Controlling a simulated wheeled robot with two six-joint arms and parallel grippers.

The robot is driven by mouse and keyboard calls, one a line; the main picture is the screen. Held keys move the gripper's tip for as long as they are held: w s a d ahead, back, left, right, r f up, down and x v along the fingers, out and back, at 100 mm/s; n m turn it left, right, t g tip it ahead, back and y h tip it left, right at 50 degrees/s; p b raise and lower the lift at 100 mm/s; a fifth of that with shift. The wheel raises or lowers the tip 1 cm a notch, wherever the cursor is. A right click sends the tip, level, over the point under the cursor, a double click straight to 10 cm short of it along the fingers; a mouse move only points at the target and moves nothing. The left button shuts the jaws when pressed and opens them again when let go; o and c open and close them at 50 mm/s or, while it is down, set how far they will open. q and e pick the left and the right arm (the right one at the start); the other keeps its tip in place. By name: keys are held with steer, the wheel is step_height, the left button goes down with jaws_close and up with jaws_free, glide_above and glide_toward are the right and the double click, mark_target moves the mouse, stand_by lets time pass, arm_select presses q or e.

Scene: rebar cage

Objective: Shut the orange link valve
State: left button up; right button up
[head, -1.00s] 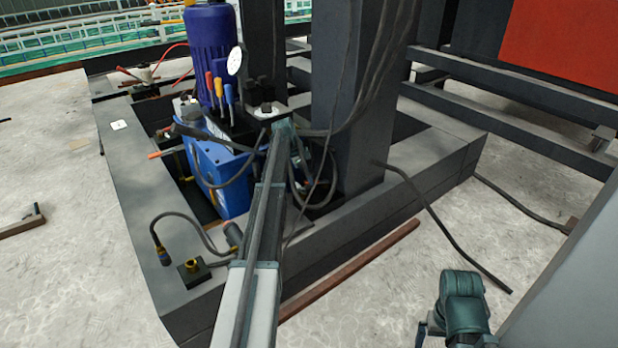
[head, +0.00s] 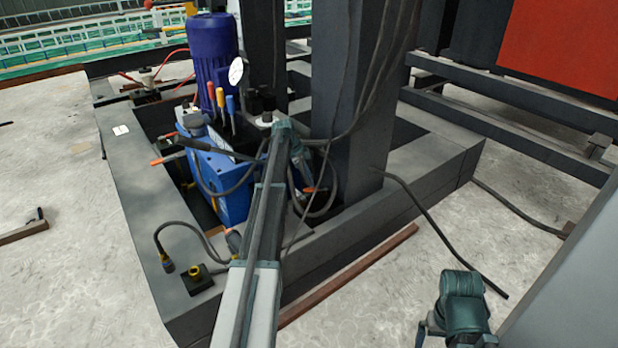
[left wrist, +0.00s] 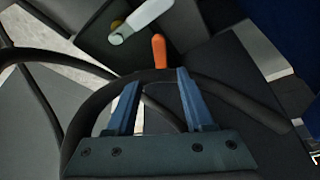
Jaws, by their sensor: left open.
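An orange handle (head: 313,189) shows just beyond my left gripper in the head view, beside the dark column. In the left wrist view the orange handle (left wrist: 159,50) stands just ahead of the two blue fingertips, roughly in line with the gap between them. My left gripper (left wrist: 157,80) is open, and no finger clearly touches the handle. In the head view my left gripper (head: 304,172) is partly hidden by its own arm. A second orange handle (head: 168,157) sticks out left of the blue pump unit. The valve body is not clear.
The blue pump unit (head: 222,172) with a blue motor (head: 212,50) and coloured levers (head: 221,98) stands left of my arm. Black hoses (head: 325,205) loop near my gripper. A thick dark column (head: 345,100) rises close on the right. A dark hose (left wrist: 80,100) crosses behind the fingers.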

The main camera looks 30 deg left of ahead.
arm_select(q)
steer(key=s+d+r+p, duration=0.1)
steer(key=s+d, duration=0.7)
steer(key=s, duration=0.5)
steer(key=shift+s+d, duration=0.2)
steer(key=shift+s, duration=0.05)
steer(key=shift+r, duration=0.1)
